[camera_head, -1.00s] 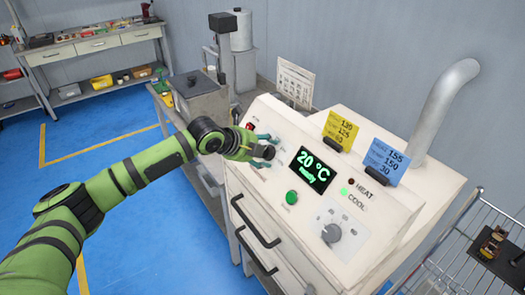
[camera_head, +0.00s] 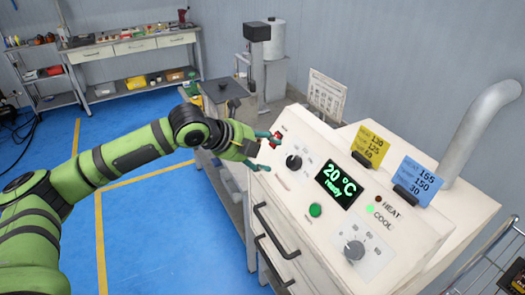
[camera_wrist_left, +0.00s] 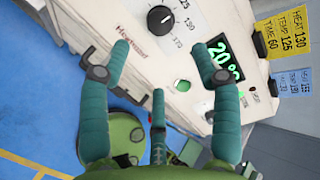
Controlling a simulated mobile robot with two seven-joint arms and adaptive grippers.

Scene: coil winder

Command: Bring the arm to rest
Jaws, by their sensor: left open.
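My left arm (camera_head: 120,155) reaches in from the left in the head view. Its teal-fingered gripper (camera_head: 261,150) is open and empty by the left edge of the white control panel (camera_head: 283,187). The black upper knob (camera_head: 293,162) stands clear to the right of the fingers. In the left wrist view the spread fingers of the gripper (camera_wrist_left: 163,52) show with nothing between them, and the knob (camera_wrist_left: 160,18) is beyond their tips. A red switch (camera_head: 276,138) sits close to the upper finger; I cannot tell whether they touch. My right gripper is not in view.
The display (camera_head: 341,186) reads 20 °C, ready, and the COOL lamp (camera_head: 370,209) is green. A green button (camera_head: 315,210) and lower knob (camera_head: 354,250) are on the panel. Yellow (camera_head: 370,145) and blue (camera_head: 417,180) cards stand on top. Blue floor (camera_head: 150,230) at left is open.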

